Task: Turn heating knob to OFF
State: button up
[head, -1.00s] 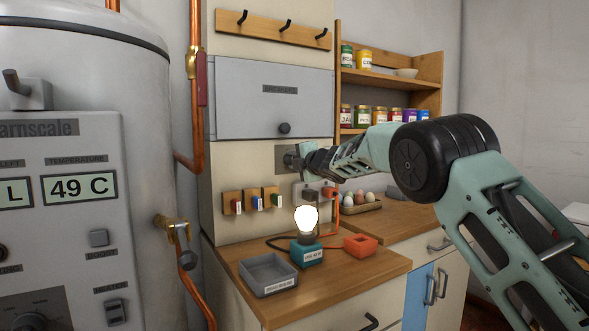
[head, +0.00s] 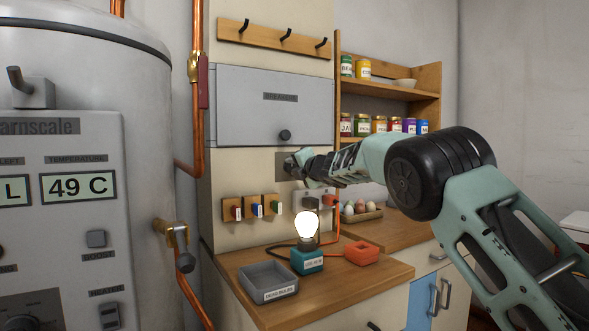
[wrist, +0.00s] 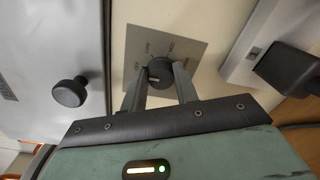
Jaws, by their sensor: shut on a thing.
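The heating knob (wrist: 160,73) is a round dark knob on a square grey plate (wrist: 188,48) with small labels around it, LOW and MED among them. OFF seems to be the label on the left side. A small light mark shows on the knob's lower left, but I cannot read its setting surely. My gripper (wrist: 160,84) is shut on the knob, one finger on each side. In the head view my gripper (head: 298,165) is at the wall plate (head: 281,168) and hides the knob.
A grey cabinet door (head: 270,105) with a round knob (wrist: 70,92) is close beside the plate. A dark plug (wrist: 288,70) is on the other side in the wrist view. Below, a lit bulb (head: 307,224) and a grey tray (head: 268,281) stand on the counter.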

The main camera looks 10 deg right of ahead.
jog(key=shift+f, duration=0.1)
jog(key=o, duration=1)
jog(key=b+v, duration=0.4)
jog(key=v, duration=1.3)
jog(key=shift+s+d+b, duration=0.1)
jog(key=shift+s+b, duration=0.1)
jog(key=shift+b, duration=0.1)
